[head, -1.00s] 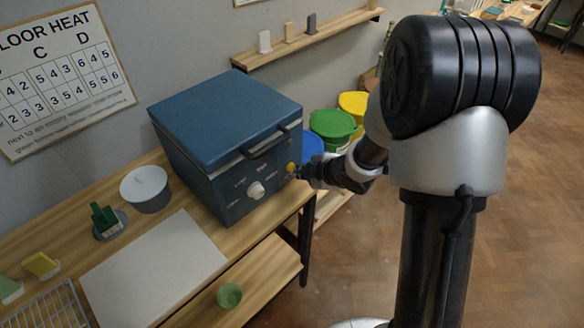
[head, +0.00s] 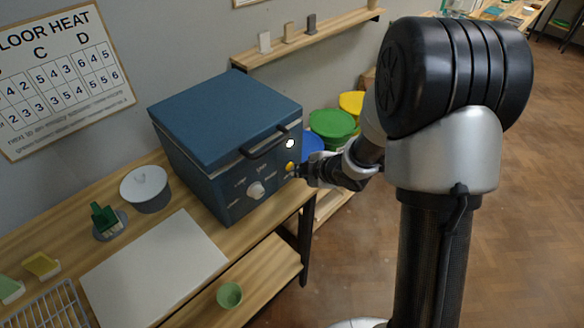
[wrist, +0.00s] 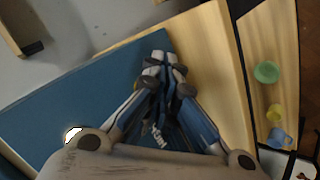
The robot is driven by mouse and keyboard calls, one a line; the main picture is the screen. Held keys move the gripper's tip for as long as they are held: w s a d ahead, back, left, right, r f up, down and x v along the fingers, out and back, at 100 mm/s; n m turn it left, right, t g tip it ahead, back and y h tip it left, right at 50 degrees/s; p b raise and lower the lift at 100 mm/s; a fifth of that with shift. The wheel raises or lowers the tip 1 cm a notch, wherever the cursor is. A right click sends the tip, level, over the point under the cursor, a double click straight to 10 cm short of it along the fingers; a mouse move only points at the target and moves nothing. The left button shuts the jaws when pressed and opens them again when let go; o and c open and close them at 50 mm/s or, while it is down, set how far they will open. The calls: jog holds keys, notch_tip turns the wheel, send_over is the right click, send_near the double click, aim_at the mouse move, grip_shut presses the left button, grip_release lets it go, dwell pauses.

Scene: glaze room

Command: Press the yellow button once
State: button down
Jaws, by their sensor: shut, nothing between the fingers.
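The yellow button (head: 290,166) is on the front of the blue kiln (head: 226,130), near its right edge, above and right of a white knob (head: 256,190). A small round lamp (head: 290,143) above the button is lit white. My gripper (head: 300,171) is shut and empty, with its tip just right of the button in the head view. I cannot tell whether the tip touches it.
Green (head: 332,124) and yellow (head: 352,102) tubs stand behind my arm.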

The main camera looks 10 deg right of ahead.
dwell(0.4)
jog(key=shift+s+d, duration=0.45)
jog(key=shift+s, duration=0.25)
jog(key=s+d, duration=0.1)
jog(key=s, duration=0.1)
jog(key=s+d, duration=0.2)
dwell(0.3)
jog(key=shift+r, duration=0.1)
dwell(0.6)
